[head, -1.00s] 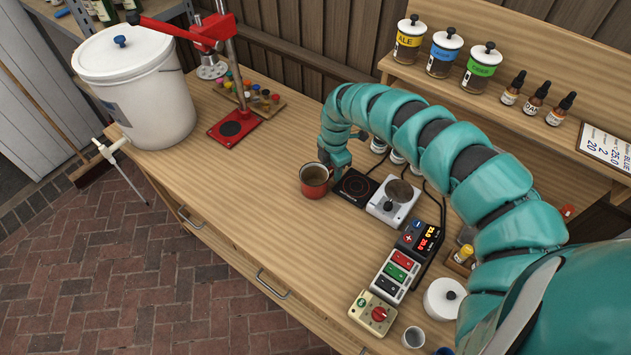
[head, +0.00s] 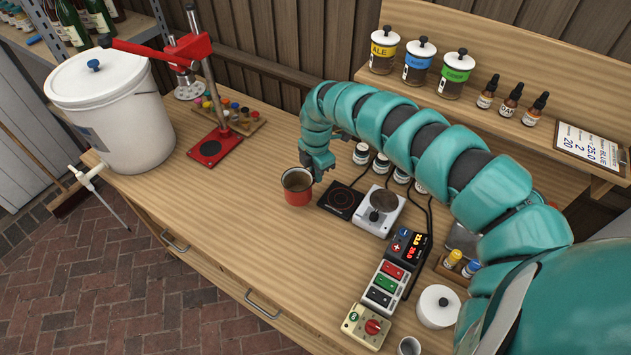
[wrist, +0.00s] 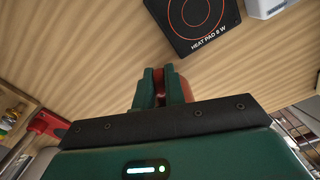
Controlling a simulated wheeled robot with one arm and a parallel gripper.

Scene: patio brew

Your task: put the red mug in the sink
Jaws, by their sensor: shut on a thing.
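The red mug (head: 298,197), with a grey rim and brown inside, is upright over the wooden bench, left of the black heat pad (head: 341,199). I cannot tell whether it touches the bench top. My gripper (head: 316,172) is at the mug's right side and shut on it. In the wrist view my gripper's green fingers (wrist: 161,88) close on a bit of red, the mug (wrist: 176,88); most of the mug is hidden behind them. The heat pad shows at the top of the wrist view (wrist: 203,20). I see no sink in these frames.
A white scale (head: 368,213) and a row of switches (head: 384,284) lie right of the heat pad. A red bench capper (head: 214,147) and a white bucket (head: 118,115) stand at the left. The bench's front left part is clear.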

